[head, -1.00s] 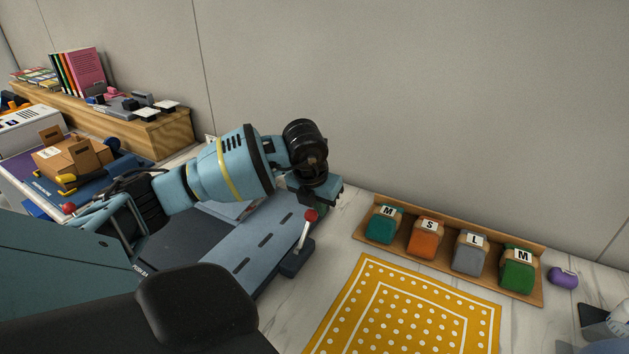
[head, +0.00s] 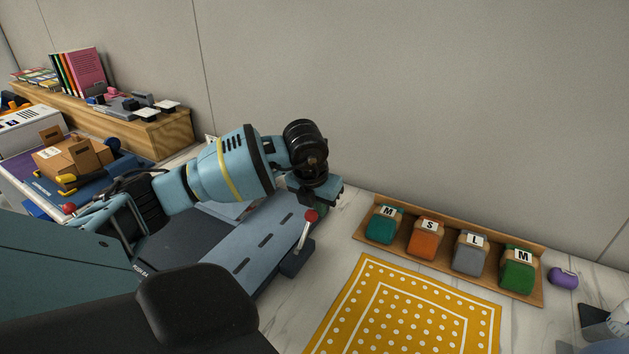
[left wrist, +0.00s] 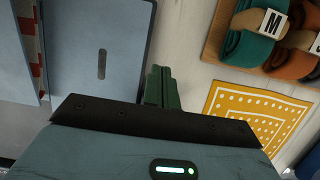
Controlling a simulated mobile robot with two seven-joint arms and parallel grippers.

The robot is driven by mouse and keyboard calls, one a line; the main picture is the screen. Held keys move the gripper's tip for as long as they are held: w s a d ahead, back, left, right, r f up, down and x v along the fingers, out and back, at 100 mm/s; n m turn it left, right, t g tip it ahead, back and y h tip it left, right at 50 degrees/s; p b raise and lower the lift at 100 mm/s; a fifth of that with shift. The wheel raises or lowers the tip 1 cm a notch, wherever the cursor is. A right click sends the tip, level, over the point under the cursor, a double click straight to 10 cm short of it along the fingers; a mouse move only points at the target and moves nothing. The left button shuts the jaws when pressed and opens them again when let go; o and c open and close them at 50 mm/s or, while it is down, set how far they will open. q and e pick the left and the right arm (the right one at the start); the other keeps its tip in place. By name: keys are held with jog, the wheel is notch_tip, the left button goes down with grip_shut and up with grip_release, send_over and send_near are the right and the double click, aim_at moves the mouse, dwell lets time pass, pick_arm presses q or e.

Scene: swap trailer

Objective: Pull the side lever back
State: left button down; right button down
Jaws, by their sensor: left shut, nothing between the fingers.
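The side lever (head: 304,236) has a red knob, a pale shaft and a dark base, and stands at the right edge of the blue-grey machine (head: 239,231) in the head view. My left gripper (head: 322,211) is at knob height, just behind and right of the red knob. I cannot tell whether it touches the knob. In the left wrist view the green fingers (left wrist: 161,87) are shut together with nothing between them. The lever does not show in that view; the gripper body may hide it. My right gripper is not in view.
A wooden rack (head: 450,262) with several labelled rolled cloths stands at the right. A yellow dotted cloth (head: 405,312) lies in front of it, with a purple item (head: 563,278) beyond. A cardboard box (head: 85,157) and a wooden shelf (head: 170,135) are at the left.

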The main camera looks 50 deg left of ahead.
aim_at(304, 234)
pick_arm(q)
jog(key=shift+s, duration=0.1)
dwell(0.4)
